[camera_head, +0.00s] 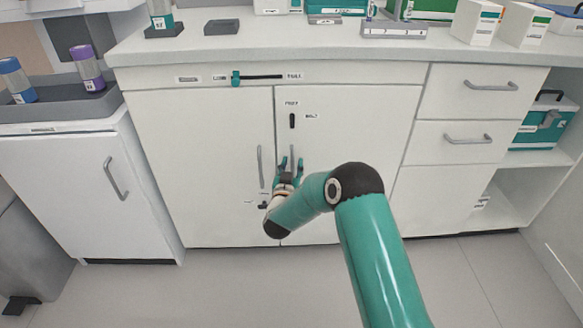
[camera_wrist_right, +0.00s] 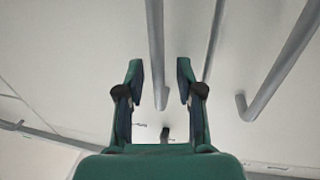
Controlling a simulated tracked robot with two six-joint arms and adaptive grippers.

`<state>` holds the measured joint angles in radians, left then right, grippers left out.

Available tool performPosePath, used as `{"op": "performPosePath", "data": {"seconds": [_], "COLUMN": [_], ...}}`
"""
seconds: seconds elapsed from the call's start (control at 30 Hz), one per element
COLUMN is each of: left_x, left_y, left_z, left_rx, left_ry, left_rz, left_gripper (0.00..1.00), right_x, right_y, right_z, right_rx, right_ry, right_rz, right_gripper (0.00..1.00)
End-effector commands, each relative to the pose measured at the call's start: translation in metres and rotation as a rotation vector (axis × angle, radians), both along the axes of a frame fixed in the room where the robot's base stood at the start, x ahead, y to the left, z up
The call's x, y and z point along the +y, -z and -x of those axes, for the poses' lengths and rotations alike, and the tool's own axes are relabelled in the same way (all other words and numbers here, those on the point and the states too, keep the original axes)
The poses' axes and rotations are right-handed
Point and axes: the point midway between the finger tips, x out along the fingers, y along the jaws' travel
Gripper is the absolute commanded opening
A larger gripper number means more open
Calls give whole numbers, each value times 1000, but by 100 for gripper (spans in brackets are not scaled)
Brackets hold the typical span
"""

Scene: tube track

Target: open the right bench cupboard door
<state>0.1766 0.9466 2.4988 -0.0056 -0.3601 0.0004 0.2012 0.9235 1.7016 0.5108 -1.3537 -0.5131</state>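The right bench cupboard door (camera_head: 350,150) is a white panel, closed flush beside the left door (camera_head: 200,150). Its upright grey bar handle (camera_head: 292,152) stands near the seam. My right gripper (camera_head: 291,164) is at this handle, fingers open. In the right wrist view, which looks upside down, the handle (camera_wrist_right: 156,50) runs between the open fingertips (camera_wrist_right: 160,75); I cannot tell whether they touch it. The left door's handle (camera_wrist_right: 275,75) is outside the fingers. A black upright catch (camera_head: 292,120) is above the right handle. My left gripper is not in view.
A teal slider (camera_head: 235,78) sits at the left end of its track above the doors. A small black piece (camera_head: 263,206) is below the left handle. Drawers (camera_head: 465,95) stand to the right, a white cabinet (camera_head: 85,190) to the left. The floor (camera_head: 220,285) in front is clear.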

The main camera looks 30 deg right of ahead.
Motion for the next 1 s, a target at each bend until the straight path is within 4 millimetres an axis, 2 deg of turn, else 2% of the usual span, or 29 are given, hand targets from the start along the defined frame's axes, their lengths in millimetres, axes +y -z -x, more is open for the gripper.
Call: {"op": "performPosePath", "data": {"seconds": [0.33,0.53,0.57,1.0], "left_x": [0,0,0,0], "left_y": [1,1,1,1], "left_z": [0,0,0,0], "left_rx": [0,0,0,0], "left_ry": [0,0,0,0], "left_rz": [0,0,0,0], "left_gripper": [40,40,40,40], "right_x": [-3,-3,-3,2], "right_y": [0,0,0,0], "right_z": [-2,-2,-2,-4], "right_rx": [1,1,1,1], "right_ry": [0,0,0,-11], "right_rz": [-1,-1,-1,-1], "right_gripper": [35,2,0,0]}}
